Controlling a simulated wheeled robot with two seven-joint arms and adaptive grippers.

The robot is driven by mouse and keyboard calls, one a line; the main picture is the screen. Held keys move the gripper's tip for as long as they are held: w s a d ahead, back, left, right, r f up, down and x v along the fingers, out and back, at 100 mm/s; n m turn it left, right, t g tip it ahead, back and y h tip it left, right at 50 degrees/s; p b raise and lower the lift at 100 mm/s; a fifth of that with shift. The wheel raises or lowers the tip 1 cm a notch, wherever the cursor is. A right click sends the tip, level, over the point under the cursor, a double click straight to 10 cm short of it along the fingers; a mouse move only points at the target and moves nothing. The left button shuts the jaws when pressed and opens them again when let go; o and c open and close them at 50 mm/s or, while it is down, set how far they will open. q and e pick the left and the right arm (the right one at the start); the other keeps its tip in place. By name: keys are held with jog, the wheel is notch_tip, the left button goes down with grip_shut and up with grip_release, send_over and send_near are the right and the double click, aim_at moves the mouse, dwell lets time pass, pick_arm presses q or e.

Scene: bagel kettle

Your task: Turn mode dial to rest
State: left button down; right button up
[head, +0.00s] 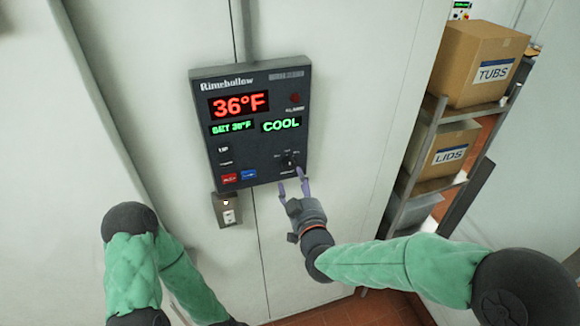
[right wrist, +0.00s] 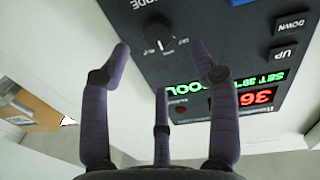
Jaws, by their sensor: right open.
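The mode dial (head: 288,161) is a dark round knob at the lower right of the dark control panel (head: 222,110). The panel's green display (head: 281,124) reads COOL. In the right wrist view the dial (right wrist: 158,34) shows a white pointer line; its small position labels are too blurred to read surely. My right gripper (head: 292,180) is open just below the dial in the head view. In the right wrist view its spread fingers (right wrist: 160,50) frame the dial, empty and seemingly apart from it. My left arm (head: 133,272) is at the lower left; its gripper is out of sight.
The panel also carries a red 36°F readout (head: 240,105), a red button (head: 230,178) and a blue button (head: 249,174). A small wall box (head: 228,210) sits below it. A shelf rack (head: 408,190) with TUBS (head: 480,65) and LIDS (head: 443,150) boxes stands right.

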aim_at(290, 166)
jog(key=shift+p+x, duration=0.55)
jog(key=shift+x, duration=2.9)
jog(key=shift+c, duration=0.3)
jog(key=shift+d+r, duration=0.1)
jog(key=c, duration=1.1)
